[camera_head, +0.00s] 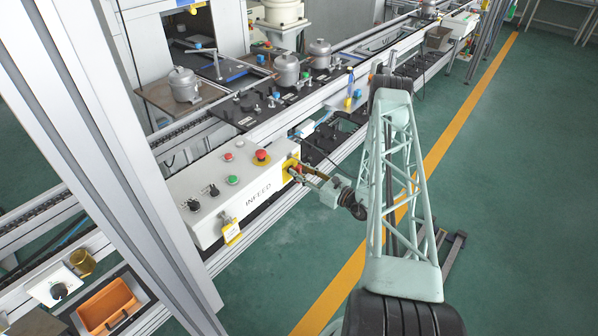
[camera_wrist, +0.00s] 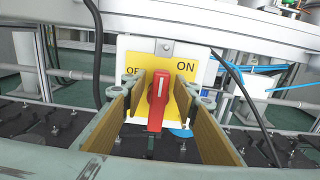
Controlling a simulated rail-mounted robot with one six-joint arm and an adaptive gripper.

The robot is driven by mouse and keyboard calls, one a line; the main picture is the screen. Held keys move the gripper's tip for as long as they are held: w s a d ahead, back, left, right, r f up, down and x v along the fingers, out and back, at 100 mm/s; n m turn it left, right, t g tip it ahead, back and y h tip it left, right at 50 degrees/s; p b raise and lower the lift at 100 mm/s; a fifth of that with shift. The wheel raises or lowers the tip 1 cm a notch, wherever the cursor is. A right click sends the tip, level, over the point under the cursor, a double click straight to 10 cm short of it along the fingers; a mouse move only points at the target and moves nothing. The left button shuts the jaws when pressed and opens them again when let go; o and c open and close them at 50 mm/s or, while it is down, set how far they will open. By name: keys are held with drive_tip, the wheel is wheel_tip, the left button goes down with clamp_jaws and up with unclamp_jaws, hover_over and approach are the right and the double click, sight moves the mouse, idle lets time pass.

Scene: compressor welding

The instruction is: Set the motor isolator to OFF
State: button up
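The motor isolator is a yellow plate (camera_wrist: 184,72) with a red rotary handle (camera_wrist: 157,104), on a light box in the wrist view. OFF is printed at the upper left, partly hidden by my left finger, and ON at the upper right. The handle is close to upright, its top leaning slightly right, with a white line on it. My gripper (camera_wrist: 160,90) is open, one tan-padded finger on each side of the handle, with a gap visible on both sides. In the head view my gripper (camera_head: 306,174) reaches the yellow isolator plate (camera_head: 289,167) at the INFEED box's right end.
The white INFEED control box (camera_head: 259,191) carries a red emergency stop (camera_head: 262,155), buttons and knobs. A yellow padlock tag (camera_head: 231,231) hangs on its front. Dark cables pass beside the isolator in the wrist view. Open green floor (camera_head: 500,200) lies to the right.

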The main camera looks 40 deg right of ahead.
drive_tip(key=c, duration=0.7)
drive_tip(key=shift+a+f+n, duration=0.1)
drive_tip(key=shift+n, duration=0.3)
drive_tip(key=shift+s+a+f+n+b, duration=0.1)
drive_tip(key=shift+a+n+b, duration=0.1)
drive_tip(key=shift+n+b, duration=0.6)
drive_tip(key=shift+s+a+f+n+b, duration=0.1)
drive_tip(key=shift+a+n+b, duration=0.1)
drive_tip(key=shift+n+b, duration=0.55)
drive_tip(key=n, duration=0.1)
drive_tip(key=n+b, duration=0.1)
drive_tip(key=n, duration=0.1)
drive_tip(key=n+b, duration=0.1)
drive_tip(key=shift+a+f+n, duration=0.25)
drive_tip(key=shift+a+n, duration=0.1)
drive_tip(key=shift+a, duration=0.05)
drive_tip(key=n+b, duration=0.1)
drive_tip(key=n, duration=0.1)
drive_tip(key=n+b, duration=0.1)
drive_tip(key=n, duration=0.1)
drive_tip(key=f+n+b, duration=0.1)
drive_tip(key=shift+a+n+b, duration=0.3)
drive_tip(key=shift+n, duration=0.1)
drive_tip(key=shift+f+n+b, duration=0.25)
drive_tip(key=shift+n+b, duration=0.75)
drive_tip(key=shift+n, duration=0.8)
drive_tip(key=shift+c, duration=0.2)
